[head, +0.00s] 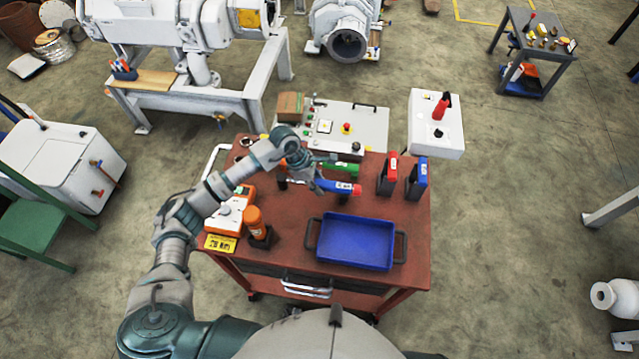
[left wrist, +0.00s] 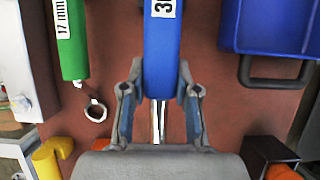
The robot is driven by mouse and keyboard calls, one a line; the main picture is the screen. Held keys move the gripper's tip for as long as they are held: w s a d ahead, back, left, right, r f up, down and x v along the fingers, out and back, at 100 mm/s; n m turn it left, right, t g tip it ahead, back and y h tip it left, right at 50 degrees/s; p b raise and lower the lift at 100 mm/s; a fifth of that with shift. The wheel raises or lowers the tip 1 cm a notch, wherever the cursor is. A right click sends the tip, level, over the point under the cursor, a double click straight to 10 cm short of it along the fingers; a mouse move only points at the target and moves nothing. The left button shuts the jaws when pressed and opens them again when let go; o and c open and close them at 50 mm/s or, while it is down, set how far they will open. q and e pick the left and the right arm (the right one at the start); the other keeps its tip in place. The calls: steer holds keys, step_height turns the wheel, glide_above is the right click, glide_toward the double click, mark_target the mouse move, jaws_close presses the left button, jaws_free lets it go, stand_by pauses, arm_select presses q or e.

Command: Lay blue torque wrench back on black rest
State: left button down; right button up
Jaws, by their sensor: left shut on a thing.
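The blue torque wrench (head: 338,187) has a blue handle with a white label and a red end. In the left wrist view the blue handle (left wrist: 162,50) runs between the fingers, with its metal shaft below. My left gripper (head: 310,172) is shut on this handle, over the red-brown cart top. A green wrench (head: 340,168) labelled 17 mm lies beside it; it also shows in the left wrist view (left wrist: 70,40). The black rest is not clearly visible; a small dark piece (head: 283,183) shows beside my gripper. My right gripper is not in view.
A blue tray (head: 355,243) with dark handles stands at the cart's front right. Red (head: 388,173) and blue (head: 417,178) upright items stand at the right. An orange tool (head: 256,223) stands at the left in a black holder. Some bare cart top shows between them.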

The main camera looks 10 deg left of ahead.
arm_select(q)
steer(key=shift+a, duration=0.1)
steer(key=shift+a+f+b, duration=0.3)
steer(key=shift+f+b, duration=0.1)
steer(key=shift+f, duration=0.2)
steer(key=shift+f+b, duration=0.1)
steer(key=shift+b, duration=0.3)
steer(key=shift+f, duration=0.1)
stand_by(0.3)
jaws_free()
stand_by(0.4)
